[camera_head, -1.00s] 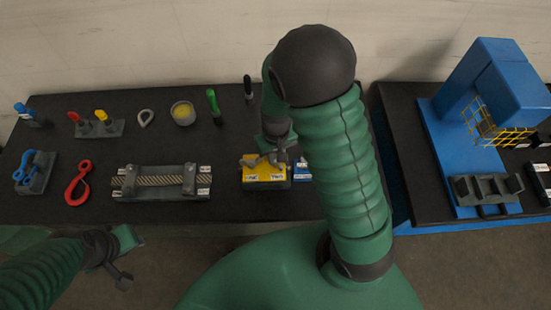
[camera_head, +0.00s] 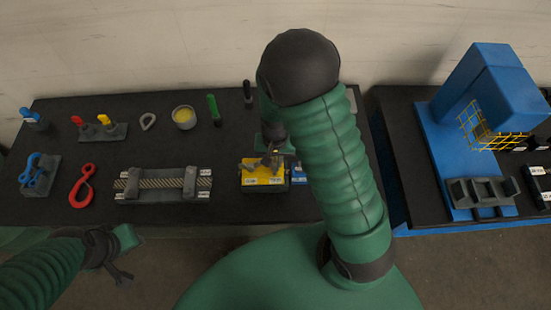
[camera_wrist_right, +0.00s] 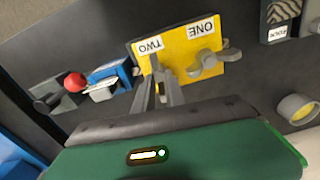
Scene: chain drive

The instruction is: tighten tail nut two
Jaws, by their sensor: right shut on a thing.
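A yellow plate (camera_head: 263,179) on a dark block stands near the table's front edge, left of my right arm. In the right wrist view the yellow plate (camera_wrist_right: 185,72) has labels TWO (camera_wrist_right: 150,46) and ONE (camera_wrist_right: 201,29). A grey wing nut (camera_wrist_right: 208,64) sits beside ONE. My right gripper (camera_wrist_right: 160,82) is shut at the TWO side, on tail nut two, which its fingers mostly hide. It also shows in the head view (camera_head: 270,160), over the plate. My left gripper (camera_head: 125,274) hangs before the table at lower left; its opening is unclear.
A blue block (camera_head: 298,174) stands close to the plate's right side. A yellow-filled cup (camera_head: 184,117) stands behind. A blue machine (camera_head: 490,95) occupies the right table.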

